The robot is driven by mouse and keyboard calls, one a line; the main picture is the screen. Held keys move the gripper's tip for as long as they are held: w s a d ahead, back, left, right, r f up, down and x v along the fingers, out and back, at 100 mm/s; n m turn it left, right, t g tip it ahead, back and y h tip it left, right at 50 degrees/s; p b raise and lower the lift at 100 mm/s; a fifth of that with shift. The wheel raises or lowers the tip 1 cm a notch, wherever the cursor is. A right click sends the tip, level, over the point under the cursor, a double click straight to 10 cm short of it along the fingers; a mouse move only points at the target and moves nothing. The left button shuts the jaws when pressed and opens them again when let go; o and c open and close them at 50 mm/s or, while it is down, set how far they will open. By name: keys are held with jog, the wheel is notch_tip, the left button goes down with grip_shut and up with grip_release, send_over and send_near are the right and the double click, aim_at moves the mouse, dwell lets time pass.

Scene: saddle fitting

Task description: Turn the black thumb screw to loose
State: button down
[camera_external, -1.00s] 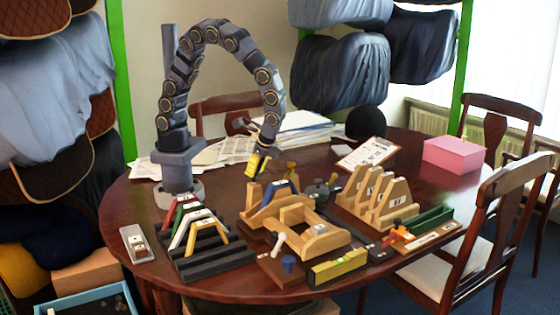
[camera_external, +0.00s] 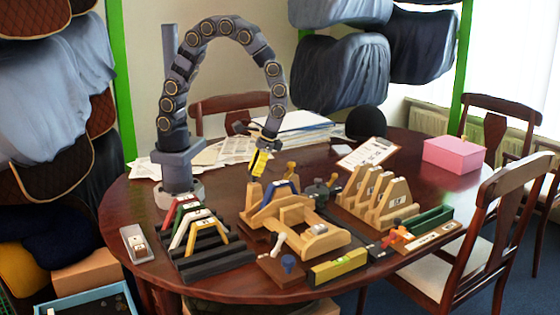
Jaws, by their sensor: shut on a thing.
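My gripper (camera_external: 254,176) points down at the back left of the wooden saddle fixture (camera_external: 318,243), with yellow and dark parts at its end. It is shut at the fixture's upper back end, beside the blue curved piece (camera_external: 281,190). The black thumb screw is not clearly visible; the gripper covers the spot where its fingers close. The fingertips are too small to show the grip in detail.
Stepped dark rack with coloured arches (camera_external: 212,262) stands left. Wooden upright rack (camera_external: 385,202), dark round-knobbed tool (camera_external: 320,192) and green tray (camera_external: 430,218) stand right. Yellow level (camera_external: 338,266) and blue knob (camera_external: 288,262) are in front. Papers (camera_external: 230,150) lie behind.

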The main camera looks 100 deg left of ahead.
jog(key=shift+d+n+h, duration=0.2)
jog(key=shift+n+h, duration=0.1)
jog(key=shift+n, duration=0.3)
jog(key=c, duration=0.8)
grip_release()
jog(key=shift+a, duration=0.1)
jog(key=v, duration=1.2)
jog(key=shift+s, duration=0.1)
